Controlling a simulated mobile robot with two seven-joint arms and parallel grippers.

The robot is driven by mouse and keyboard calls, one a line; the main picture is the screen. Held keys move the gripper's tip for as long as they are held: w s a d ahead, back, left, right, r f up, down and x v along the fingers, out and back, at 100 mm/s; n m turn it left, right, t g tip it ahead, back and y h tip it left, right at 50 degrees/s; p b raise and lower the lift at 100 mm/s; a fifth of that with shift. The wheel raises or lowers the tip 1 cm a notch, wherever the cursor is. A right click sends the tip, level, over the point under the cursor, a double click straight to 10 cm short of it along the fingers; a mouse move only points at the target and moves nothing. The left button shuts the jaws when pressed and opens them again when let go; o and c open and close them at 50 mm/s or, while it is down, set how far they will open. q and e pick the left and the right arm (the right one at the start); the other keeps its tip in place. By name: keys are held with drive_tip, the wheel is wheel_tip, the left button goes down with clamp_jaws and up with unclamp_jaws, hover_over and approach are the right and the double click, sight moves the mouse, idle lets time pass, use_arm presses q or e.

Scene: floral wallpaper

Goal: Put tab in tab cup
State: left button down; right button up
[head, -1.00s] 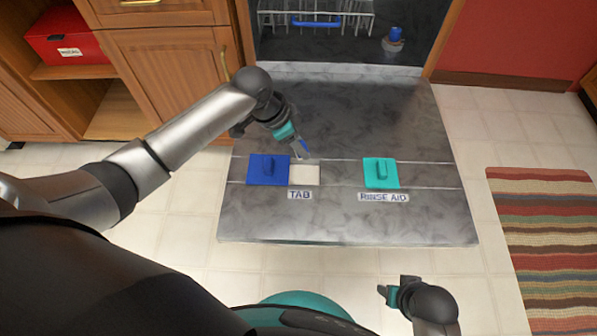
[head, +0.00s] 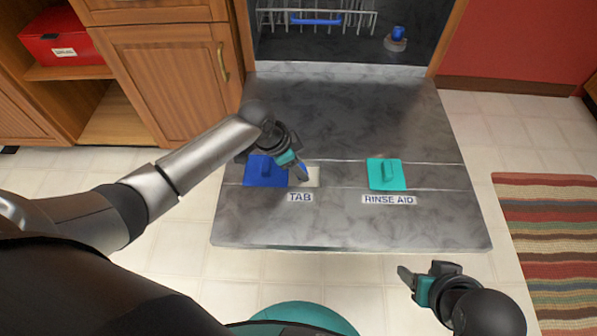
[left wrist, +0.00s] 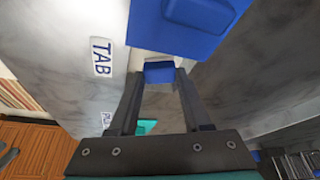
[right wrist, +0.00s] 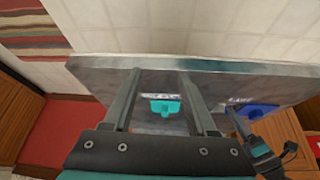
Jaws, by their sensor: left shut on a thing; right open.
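My left gripper (head: 301,176) is shut on a small blue tab, which shows between the fingertips in the left wrist view (left wrist: 159,72). The gripper holds the tab at the white tab cup (head: 313,178), which is set in the open dishwasher door above the TAB label (head: 300,198). I cannot tell whether the tab touches the cup. The blue cup lid (head: 262,172) lies just left of the cup. My right gripper (head: 408,282) is open and empty, in front of the door's near edge at the right.
The dishwasher door (head: 350,225) lies flat open. A teal rinse aid lid (head: 385,175) is to the right, above its RINSE AID label (head: 389,199). A dish rack (head: 318,20) is inside the dishwasher. A striped rug (head: 555,240) lies at right.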

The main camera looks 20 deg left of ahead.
use_arm(q)
drive_tip(key=shift+f, duration=0.95)
use_arm(e)
drive_tip(key=shift+w+a+r+t, duration=0.35)
drive_tip(key=shift+w+a+t, duration=0.15)
drive_tip(key=shift+a, duration=0.05)
use_arm(q)
drive_tip(key=shift+f, duration=0.1)
drive_tip(key=c, duration=0.6)
unclamp_jaws()
